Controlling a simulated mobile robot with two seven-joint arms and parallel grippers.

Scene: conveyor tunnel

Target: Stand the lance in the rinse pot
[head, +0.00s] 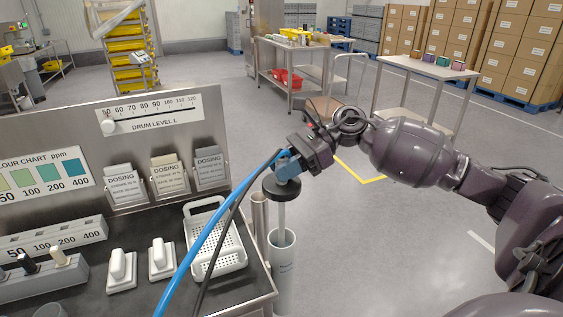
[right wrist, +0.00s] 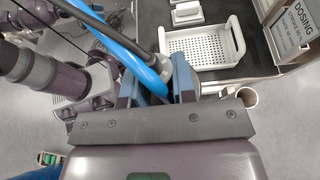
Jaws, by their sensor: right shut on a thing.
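The lance (head: 282,213) hangs upright below my right gripper (head: 288,167), with a dark round collar near its top and a pale shaft. My right gripper is shut on its blue upper part. In the right wrist view, the right gripper (right wrist: 165,82) has its fingers around the top of the lance, where the blue hose comes in. The pale cylindrical rinse pot (head: 284,275) stands beside the counter's right end, directly below. The shaft runs down to the pot's mouth, and its lower end is out of sight there. My left gripper is not in view.
The blue hose (head: 209,243) and a dark cable cross the counter. A white perforated basket (head: 238,262) sits at the counter's right edge. Dosing packs (head: 168,174) line the back panel. The floor to the right is open.

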